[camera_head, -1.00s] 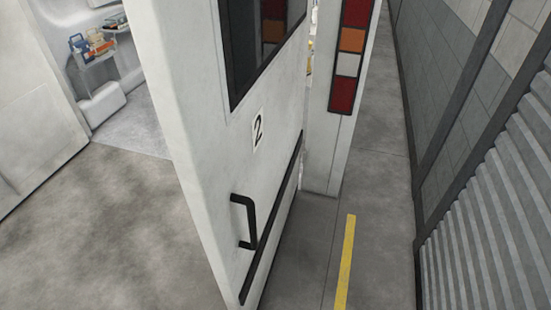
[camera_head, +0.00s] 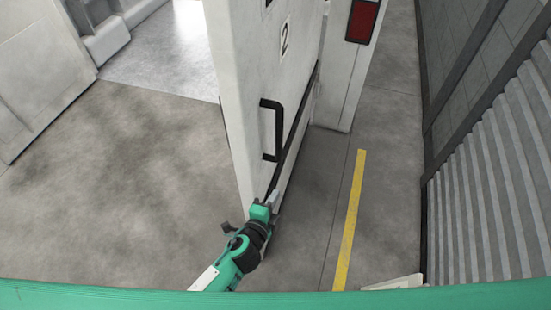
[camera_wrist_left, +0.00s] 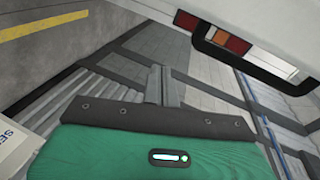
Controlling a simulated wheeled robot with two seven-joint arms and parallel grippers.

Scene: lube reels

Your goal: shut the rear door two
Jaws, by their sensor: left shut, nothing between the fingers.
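The rear door two (camera_head: 243,88) is a white panel marked "2", standing open at an angle, with a black handle (camera_head: 279,132) and a dark strip on its face. My left gripper (camera_head: 271,197) is shut and empty. It is at the door's lower near edge, below the handle; I cannot tell whether it touches the door. My right gripper is not in view.
A white vehicle post (camera_head: 345,65) with a red light stands behind the door. A corrugated grey wall (camera_head: 490,190) runs along the right. A yellow line (camera_head: 350,215) marks the floor. Open floor (camera_head: 130,190) lies to the left. Another white panel (camera_head: 40,75) stands at far left.

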